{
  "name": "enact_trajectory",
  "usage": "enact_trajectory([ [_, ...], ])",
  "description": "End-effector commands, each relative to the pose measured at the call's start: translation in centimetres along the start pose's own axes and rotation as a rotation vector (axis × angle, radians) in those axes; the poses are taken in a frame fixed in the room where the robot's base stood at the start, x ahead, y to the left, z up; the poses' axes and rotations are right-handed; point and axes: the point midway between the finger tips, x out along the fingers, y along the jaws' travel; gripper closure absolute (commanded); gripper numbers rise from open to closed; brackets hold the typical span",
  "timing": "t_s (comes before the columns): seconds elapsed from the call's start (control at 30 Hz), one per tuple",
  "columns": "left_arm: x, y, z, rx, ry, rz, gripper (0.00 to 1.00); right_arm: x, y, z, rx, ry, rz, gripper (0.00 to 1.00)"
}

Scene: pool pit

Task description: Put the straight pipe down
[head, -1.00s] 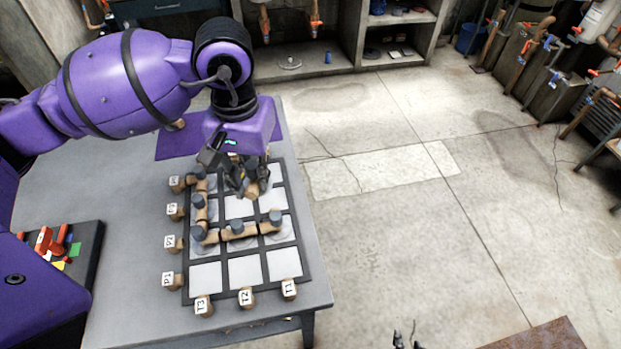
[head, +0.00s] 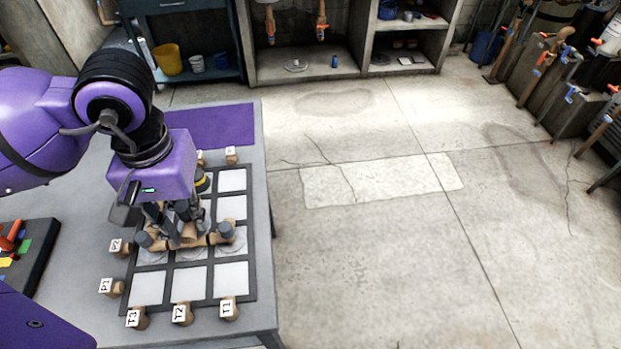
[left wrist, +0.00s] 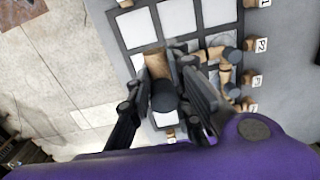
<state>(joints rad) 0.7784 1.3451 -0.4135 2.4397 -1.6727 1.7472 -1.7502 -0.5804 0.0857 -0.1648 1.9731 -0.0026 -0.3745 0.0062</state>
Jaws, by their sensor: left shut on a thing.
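My left gripper (head: 180,222) is shut on a straight pipe (left wrist: 158,64), a tan piece with a dark grey end that shows between the fingers in the left wrist view. In the head view the gripper is low over the middle of the grid board (head: 251,285). I cannot tell whether the held pipe touches the board. Tan pipe pieces with dark caps (head: 225,231) lie on the board on both sides of the fingers. More joined pieces (left wrist: 226,72) show right of the gripper in the left wrist view. The fingers hide part of the pipe row. My right gripper is out of view.
Marker pegs T3 (head: 136,318), T2 (head: 182,314) and T1 (head: 228,308) line the board's front edge, with P1 (head: 111,287) on its left. A dark tray (head: 40,262) of coloured parts is at left. The front row of squares is clear.

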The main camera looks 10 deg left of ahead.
Motion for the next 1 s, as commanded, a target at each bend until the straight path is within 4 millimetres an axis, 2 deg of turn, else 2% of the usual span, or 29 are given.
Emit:
enact_trajectory([
  [0.07,0.7,-1.2,0.9,-0.025,0.001,-0.018,1.00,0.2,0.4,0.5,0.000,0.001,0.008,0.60],
  [0.17,0.6,-1.3,0.5,-0.040,0.010,-0.020,1.00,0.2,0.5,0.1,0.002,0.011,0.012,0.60],
  [0.27,1.2,-0.5,-1.4,-0.041,0.012,-0.017,1.00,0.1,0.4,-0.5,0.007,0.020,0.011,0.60],
  [0.53,3.9,1.7,-7.8,-0.041,0.014,-0.017,1.00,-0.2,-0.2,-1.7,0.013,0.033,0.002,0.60],
  [0.6,5.6,2.0,-8.7,-0.041,0.009,-0.019,1.00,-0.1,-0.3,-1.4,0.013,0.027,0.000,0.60],
  [0.73,7.7,2.6,-10.4,-0.040,0.011,-0.020,1.00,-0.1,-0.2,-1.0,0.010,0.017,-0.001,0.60],
  [1.0,9.5,3.1,-11.9,-0.039,0.012,-0.020,1.00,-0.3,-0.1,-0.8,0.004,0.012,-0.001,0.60],
])
